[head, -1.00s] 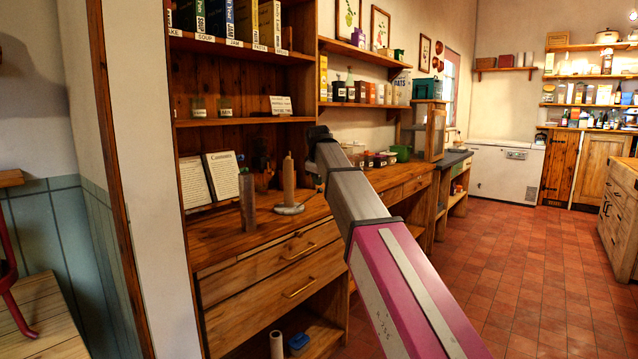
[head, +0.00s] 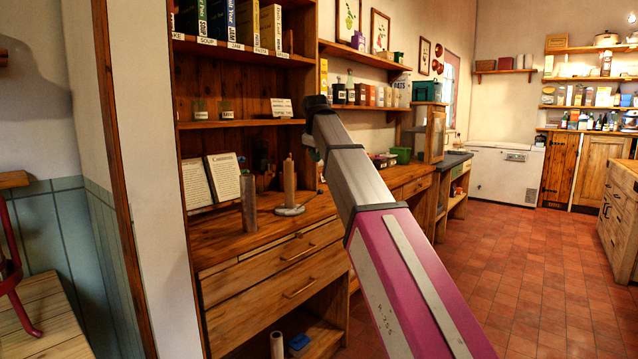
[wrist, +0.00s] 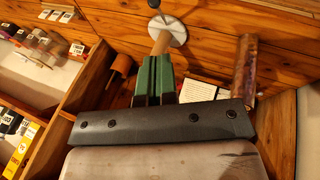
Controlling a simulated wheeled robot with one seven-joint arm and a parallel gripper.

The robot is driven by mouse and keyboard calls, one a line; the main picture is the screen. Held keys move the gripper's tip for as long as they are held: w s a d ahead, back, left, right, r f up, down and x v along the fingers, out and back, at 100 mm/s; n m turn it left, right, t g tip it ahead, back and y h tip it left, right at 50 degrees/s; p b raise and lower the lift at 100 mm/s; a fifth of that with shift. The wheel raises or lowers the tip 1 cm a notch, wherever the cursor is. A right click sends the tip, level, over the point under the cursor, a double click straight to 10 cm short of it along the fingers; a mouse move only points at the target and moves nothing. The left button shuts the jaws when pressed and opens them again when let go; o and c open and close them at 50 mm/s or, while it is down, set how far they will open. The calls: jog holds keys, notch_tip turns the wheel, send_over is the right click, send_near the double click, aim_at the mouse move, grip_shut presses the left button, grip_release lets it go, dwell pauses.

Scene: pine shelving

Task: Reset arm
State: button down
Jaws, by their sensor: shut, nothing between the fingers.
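My gripper (wrist: 153,77) shows in the wrist view as two green fingers side by side, shut with nothing between them. In the head view I cannot clearly make it out; my arm rises from the lower right to a bend in front of the shelving. A wooden post on a round pale base (head: 289,182) stands upright on the counter. In the wrist view the post (wrist: 161,42) lies just beyond the fingertips and is partly hidden by them; I cannot tell whether they touch.
A wooden cylinder (head: 248,203) stands on the counter left of the post, near an open book (head: 210,181). Shelves (head: 235,123) with jars and books rise above the counter. The tiled floor (head: 540,270) at the right is clear.

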jog(key=s+d+f+m+g, duration=0.15)
jog(key=d+f, duration=0.25)
jog(key=f, duration=0.8)
jog(key=s+d+f+m, duration=0.2)
jog(key=s+d+f, duration=0.15)
jog(key=f, duration=0.85)
jog(key=s+d+f+m+g, duration=0.15)
jog(key=d+f, duration=0.35)
jog(key=f, duration=0.7)
jog(key=s+d+f+m+g, duration=0.1)
jog(key=s+d+f+m, duration=0.2)
jog(key=s+f, duration=0.7)
jog(key=s+d+f+m+g, duration=0.1)
jog(key=s+d+f+m, duration=0.3)
jog(key=s+f, duration=0.6)
notch_tip(320, 180, down, 4)
jog(key=d, duration=0.2)
jog(key=shift+d+r, duration=0.15)
jog(key=shift+d, duration=0.25)
